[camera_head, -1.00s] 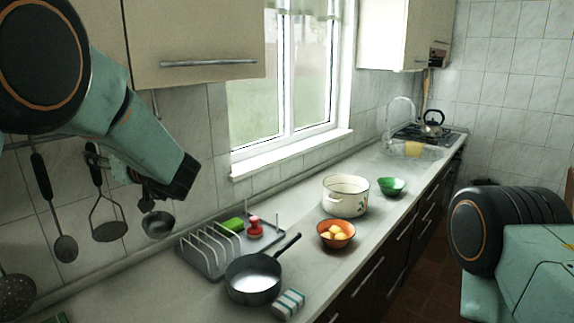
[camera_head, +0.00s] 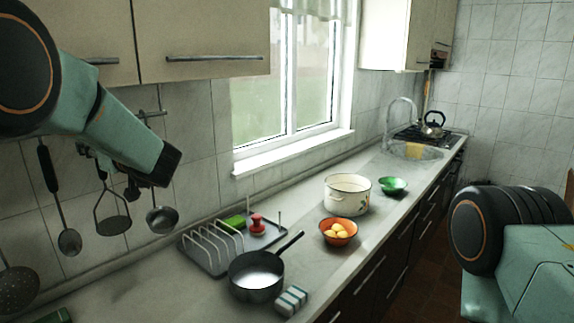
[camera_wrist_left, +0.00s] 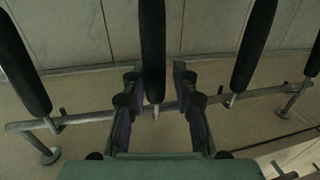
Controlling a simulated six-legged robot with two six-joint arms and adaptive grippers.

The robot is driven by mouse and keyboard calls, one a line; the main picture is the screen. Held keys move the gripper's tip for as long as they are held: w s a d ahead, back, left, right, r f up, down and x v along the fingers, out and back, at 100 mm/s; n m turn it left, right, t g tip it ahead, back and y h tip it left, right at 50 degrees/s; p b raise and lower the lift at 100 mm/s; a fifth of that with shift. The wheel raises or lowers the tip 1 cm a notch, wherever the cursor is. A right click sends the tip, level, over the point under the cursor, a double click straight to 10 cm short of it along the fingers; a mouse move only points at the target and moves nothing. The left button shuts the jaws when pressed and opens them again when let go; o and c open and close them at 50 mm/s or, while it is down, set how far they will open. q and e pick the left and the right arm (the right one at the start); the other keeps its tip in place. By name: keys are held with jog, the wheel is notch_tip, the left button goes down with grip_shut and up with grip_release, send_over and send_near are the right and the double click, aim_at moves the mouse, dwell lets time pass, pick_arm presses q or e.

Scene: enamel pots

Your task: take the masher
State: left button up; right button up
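The masher (camera_head: 113,222) hangs from the wall rail at the left of the head view, its wire loop and grey mashing plate pointing down. Its handle top is partly hidden by my left gripper (camera_head: 108,170). In the left wrist view the masher's black handle (camera_wrist_left: 152,45) stands between the two fingers of my left gripper (camera_wrist_left: 157,92). The fingers are apart, one on each side of the handle, and I see no clear contact. My right arm shows at the right of the head view; its gripper is out of the picture.
A slotted spoon (camera_head: 69,241) and a ladle (camera_head: 161,220) hang close on either side. A skimmer (camera_head: 17,284) hangs further left. Below are a dish rack (camera_head: 205,250), a dark pan (camera_head: 256,285) and a white pot (camera_head: 347,197) on the counter.

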pick_arm(q)
jog(key=shift+d+r, duration=0.1)
jog(key=shift+d, duration=0.1)
jog(key=shift+c, duration=1.4)
jog(key=shift+w+d, duration=0.25)
grip_shut()
jog(key=shift+s+a, duration=0.25)
jog(key=shift+a, duration=0.05)
jog(key=shift+w+d+r+p, duration=0.2)
jog(key=shift+r+p, duration=0.35)
jog(key=shift+p, duration=0.15)
jog(key=shift+s+a+r+p, duration=0.2)
jog(key=shift+r+p, duration=0.45)
jog(key=shift+p, duration=0.05)
jog(key=shift+w+d+r+p, duration=0.15)
jog(key=shift+w+r+p, duration=0.05)
jog(key=shift+r+p, duration=0.2)
